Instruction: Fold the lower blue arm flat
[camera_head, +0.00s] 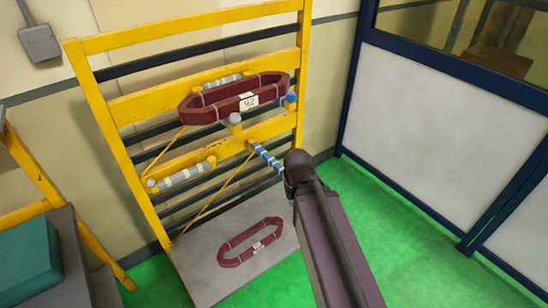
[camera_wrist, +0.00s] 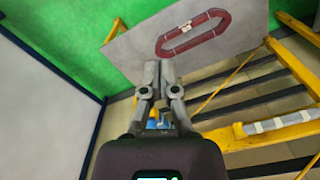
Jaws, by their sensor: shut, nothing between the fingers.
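The lower blue arm (camera_head: 266,157), banded blue and white, sticks out from the yellow rack (camera_head: 84,75) toward the lower right in the head view. Its outer end runs up to my dark wrist and is partly hidden by it. In the wrist view my gripper (camera_wrist: 165,72) has its two grey fingers together and empty. A bit of blue (camera_wrist: 160,120) shows just behind the fingers, with a yellow piece beside it. I cannot tell whether the gripper touches the arm.
A dark red coil (camera_head: 250,102) with a white label rests high on the rack, near another blue end piece (camera_head: 290,100). A grey-banded lower left arm (camera_head: 180,177) lies along the rack. A second red coil (camera_head: 250,240) lies on the grey board (camera_head: 205,270). Green floor is open at right.

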